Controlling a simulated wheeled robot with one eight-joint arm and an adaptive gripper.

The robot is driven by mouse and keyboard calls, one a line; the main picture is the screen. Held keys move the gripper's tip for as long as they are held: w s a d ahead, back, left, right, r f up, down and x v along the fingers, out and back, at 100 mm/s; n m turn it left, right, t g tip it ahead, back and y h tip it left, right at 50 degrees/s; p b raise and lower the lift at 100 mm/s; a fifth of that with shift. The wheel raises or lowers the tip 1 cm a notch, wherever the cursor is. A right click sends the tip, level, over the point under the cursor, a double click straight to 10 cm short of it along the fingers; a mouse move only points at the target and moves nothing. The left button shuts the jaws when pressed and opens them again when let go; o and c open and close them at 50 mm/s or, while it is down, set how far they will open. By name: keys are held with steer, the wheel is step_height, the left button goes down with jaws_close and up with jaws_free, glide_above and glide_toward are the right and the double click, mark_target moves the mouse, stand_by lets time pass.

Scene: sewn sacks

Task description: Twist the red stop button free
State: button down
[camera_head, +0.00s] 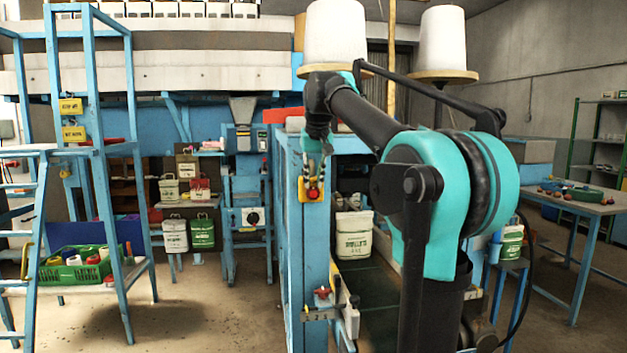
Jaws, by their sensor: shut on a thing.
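The red stop button (313,194) sits on a yellow plate (304,188) on the front face of a blue post, at the picture's middle. My gripper (314,182) points down at the button from above and is shut on it. The fingers cover the upper part of the button. Its fine turn position is too small to tell.
A white sack (354,235) stands on the dark conveyor (365,284) to the right, behind the post. Open floor (210,310) lies to the left.

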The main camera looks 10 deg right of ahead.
steer(key=shift+f, duration=0.1)
steer(key=shift+d+f+m+y, duration=0.25)
steer(key=shift+d+y, duration=0.25)
steer(key=shift+y, duration=0.8)
steer(key=shift+d+f+m+y, duration=0.15)
steer(key=shift+d+m+y, duration=0.3)
steer(key=shift+y, duration=0.85)
steer(key=shift+d+f+m+y, duration=0.15)
steer(key=shift+d+y, duration=0.45)
steer(key=shift+y, duration=0.7)
steer(key=c, duration=1.6)
jaws_free()
steer(key=shift+f, duration=0.1)
steer(key=shift+o, duration=0.2)
steer(key=v, duration=1.2)
